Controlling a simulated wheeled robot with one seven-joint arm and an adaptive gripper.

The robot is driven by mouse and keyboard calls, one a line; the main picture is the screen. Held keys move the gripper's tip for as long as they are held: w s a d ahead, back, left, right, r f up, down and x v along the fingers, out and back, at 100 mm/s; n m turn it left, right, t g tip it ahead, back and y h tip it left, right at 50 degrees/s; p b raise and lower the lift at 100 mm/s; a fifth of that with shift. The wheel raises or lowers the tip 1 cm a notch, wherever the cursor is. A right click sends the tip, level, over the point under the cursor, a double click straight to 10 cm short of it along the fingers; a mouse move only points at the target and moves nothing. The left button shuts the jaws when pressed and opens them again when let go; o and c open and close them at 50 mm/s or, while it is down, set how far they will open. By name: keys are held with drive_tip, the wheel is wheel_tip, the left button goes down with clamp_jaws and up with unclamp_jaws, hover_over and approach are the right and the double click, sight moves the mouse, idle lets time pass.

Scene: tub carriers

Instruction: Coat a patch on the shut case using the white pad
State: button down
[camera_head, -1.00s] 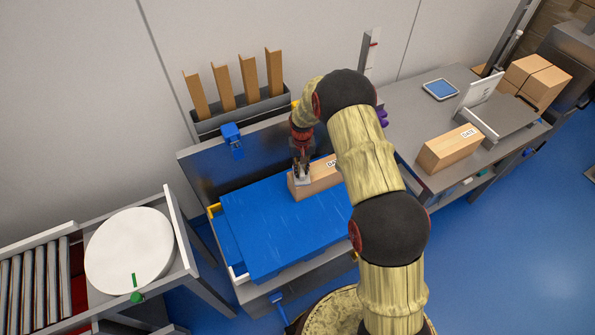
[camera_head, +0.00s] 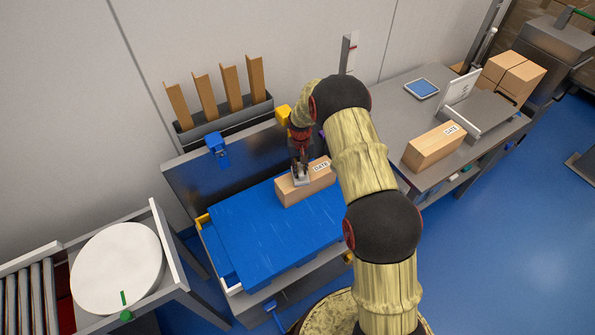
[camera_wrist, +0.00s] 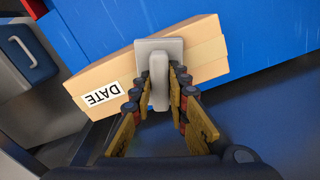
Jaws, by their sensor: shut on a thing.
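The shut case, a brown carton (camera_head: 289,193) with a DATE label and a tape strip along its top, lies on the blue surface (camera_head: 250,235). It also shows in the wrist view (camera_wrist: 110,70). My gripper (camera_head: 299,166) is above the carton, left of its label. In the wrist view my gripper (camera_wrist: 161,82) is shut on the upright handle of the white pad (camera_wrist: 149,46). The pad's flat plate is over the carton's top, across the tape strip, and looks to be against it. Its underside is hidden. Part of the carton is hidden behind my arm.
A second DATE carton (camera_head: 434,148) stands on the grey bench at right, near a tablet (camera_head: 422,88). A rack with brown strips (camera_head: 222,124) stands behind the blue surface. A white round disc (camera_head: 118,268) is at left.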

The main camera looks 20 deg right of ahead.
drive_tip(key=shift+w+d+f, duration=0.1)
drive_tip(key=shift+w+d, duration=0.05)
drive_tip(key=shift+d, duration=0.75)
drive_tip(key=shift+w+d+f, duration=0.1)
drive_tip(key=shift+d, duration=0.75)
drive_tip(key=shift+r, duration=0.2)
drive_tip(key=shift+a, duration=0.1)
drive_tip(key=shift+s+a+r, duration=0.1)
drive_tip(key=shift+s+a, duration=0.05)
drive_tip(key=shift+a, duration=0.7)
drive_tip(key=shift+s+a, duration=0.15)
drive_tip(key=shift+a, duration=0.65)
drive_tip(key=shift+s+a+f+p, duration=0.1)
drive_tip(key=shift+s+a, duration=0.15)
drive_tip(key=shift+a, duration=1)
drive_tip(key=shift+s+a+f+p, duration=0.15)
drive_tip(key=shift+s+a, duration=0.15)
drive_tip(key=shift+a, duration=0.95)
drive_tip(key=shift+s+a+p, duration=0.1)
drive_tip(key=shift+s+a, duration=0.15)
drive_tip(key=shift+a, duration=1)
drive_tip(key=shift+r, duration=0.1)
wheel_tip(320, 180, up, 6)
drive_tip(key=p, duration=0.3)
drive_tip(key=shift+w, duration=0.1)
